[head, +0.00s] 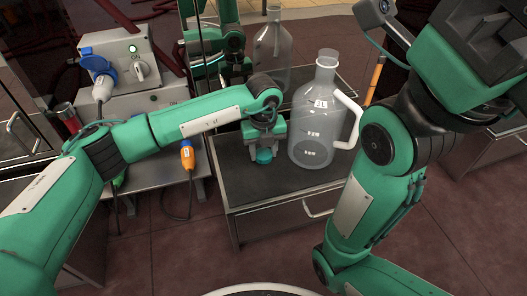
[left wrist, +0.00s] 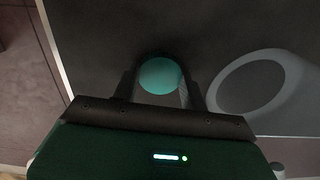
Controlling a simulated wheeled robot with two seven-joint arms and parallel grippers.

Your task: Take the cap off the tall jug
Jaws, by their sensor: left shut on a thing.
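The tall jug (head: 318,125) is clear, with a white handle on its right side. It stands upright on the dark top of a cabinet, and its neck (head: 327,58) shows no cap. My left gripper (head: 264,150) points down just left of the jug, low over the cabinet top. It is shut on a round teal cap (head: 263,156), which also shows between the fingers in the left wrist view (left wrist: 160,75). I cannot tell whether the cap touches the surface. A pale ring of the jug (left wrist: 258,85) shows right of the fingers there. My right gripper is out of view.
The cabinet top (head: 235,180) is bare in front of the cap. A reflective panel behind mirrors the jug and my arm. A grey box with a blue plug (head: 98,65) stands at the left, and an orange connector (head: 187,155) hangs left of the cabinet.

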